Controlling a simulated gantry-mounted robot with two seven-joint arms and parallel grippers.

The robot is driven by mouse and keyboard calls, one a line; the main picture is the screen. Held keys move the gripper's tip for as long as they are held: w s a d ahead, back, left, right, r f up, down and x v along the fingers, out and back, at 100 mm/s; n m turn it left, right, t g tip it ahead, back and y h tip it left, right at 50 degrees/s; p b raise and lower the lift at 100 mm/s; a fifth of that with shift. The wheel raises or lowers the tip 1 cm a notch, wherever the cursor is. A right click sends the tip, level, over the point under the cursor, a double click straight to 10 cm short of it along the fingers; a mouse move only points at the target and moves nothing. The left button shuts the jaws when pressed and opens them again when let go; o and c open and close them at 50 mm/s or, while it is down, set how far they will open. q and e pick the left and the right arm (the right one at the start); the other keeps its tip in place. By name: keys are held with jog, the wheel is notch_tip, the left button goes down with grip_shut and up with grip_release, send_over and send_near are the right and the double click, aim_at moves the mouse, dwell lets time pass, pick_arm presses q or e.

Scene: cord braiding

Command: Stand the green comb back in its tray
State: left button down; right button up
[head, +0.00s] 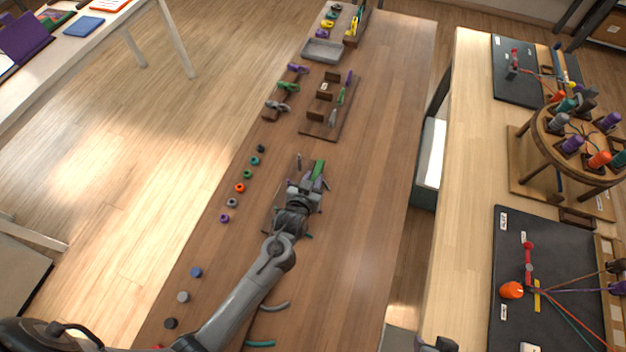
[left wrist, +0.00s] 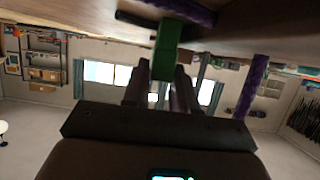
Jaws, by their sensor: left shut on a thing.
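My left gripper (head: 312,180) is over the middle of the brown table, shut on a green bar (head: 319,168) that I take for the green comb. In the left wrist view the green comb (left wrist: 168,50) sits between the two fingers; its teeth do not show clearly. Below my gripper is a dark brown tray (head: 268,226), mostly hidden by my wrist, with a purple piece close beside the green one. I cannot tell whether the comb touches the tray. My right gripper is not clearly in view.
A brown rack (head: 318,132) with purple, green and grey pieces stands farther back, near a smaller rack of spools (head: 287,87) and a grey tray (head: 322,51). Several coloured rings (head: 240,188) line the left edge. The table's right side is clear.

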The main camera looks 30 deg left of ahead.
pick_arm(q)
jog(key=shift+f, duration=0.15)
jog(key=c, duration=0.9)
grip_release()
jog(key=shift+r, duration=0.2)
jog(key=s+r+m+g, duration=0.1)
jog(key=s+r+g, duration=0.1)
jog(key=s, duration=0.7)
jog(key=s+a+r+m+g+h+p, duration=0.1)
jog(key=s+r+g, duration=0.2)
jog(key=s, duration=0.7)
jog(key=s+r+m+g, duration=0.1)
jog(key=s+g, duration=0.3)
jog(key=s, duration=0.6)
jog(key=shift+a+r+m+g+h+p, duration=0.3)
jog(key=shift+r+g+h+p, duration=0.1)
jog(key=shift+r, duration=0.35)
